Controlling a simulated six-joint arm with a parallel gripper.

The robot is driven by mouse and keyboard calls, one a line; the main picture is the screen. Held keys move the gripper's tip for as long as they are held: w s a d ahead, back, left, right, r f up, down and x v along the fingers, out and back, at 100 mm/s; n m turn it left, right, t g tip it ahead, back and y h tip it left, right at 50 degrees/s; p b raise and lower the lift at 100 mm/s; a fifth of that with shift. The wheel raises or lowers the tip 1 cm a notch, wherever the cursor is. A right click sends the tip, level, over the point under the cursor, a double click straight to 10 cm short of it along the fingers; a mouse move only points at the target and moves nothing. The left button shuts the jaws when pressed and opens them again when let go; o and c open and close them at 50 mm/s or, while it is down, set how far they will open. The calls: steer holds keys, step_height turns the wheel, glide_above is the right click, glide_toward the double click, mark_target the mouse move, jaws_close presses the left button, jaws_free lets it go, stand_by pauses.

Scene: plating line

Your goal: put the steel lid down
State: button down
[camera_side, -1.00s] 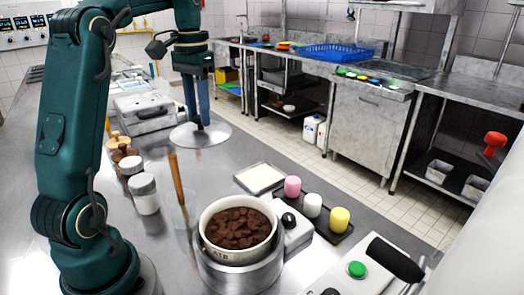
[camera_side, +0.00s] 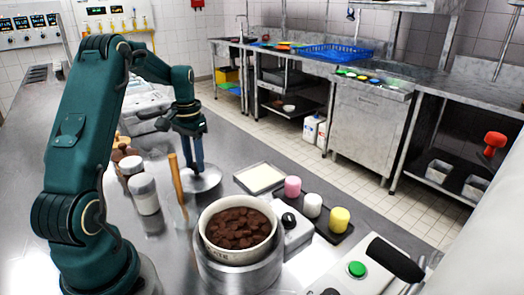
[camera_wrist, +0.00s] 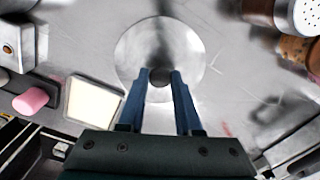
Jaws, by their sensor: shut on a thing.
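The steel lid (camera_side: 207,182) is a round, shiny disc with a dark knob at its middle. My gripper (camera_side: 200,170) is shut on the knob, with its blue fingers pointing down. In the wrist view the fingertips (camera_wrist: 160,76) close on the knob, and the lid (camera_wrist: 190,45) spreads out beyond them. The lid looks about level over the steel worktop (camera_side: 155,255). I cannot tell whether its rim touches the worktop. In the side view my fingers and wrist hide part of the lid.
A bowl of brown pieces (camera_side: 238,228) sits in a metal pot in front of the lid. A wooden-handled tool (camera_side: 175,180) stands close to its left, beside several jars (camera_side: 143,193). A pale square tray (camera_side: 260,178) and pink, white and yellow cylinders (camera_side: 292,187) are to the right.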

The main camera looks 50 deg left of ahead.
mark_target(196, 171)
steer(key=shift+f, duration=1.1)
steer(key=c, duration=0.6)
jaws_free()
steer(key=shift+f, duration=0.15)
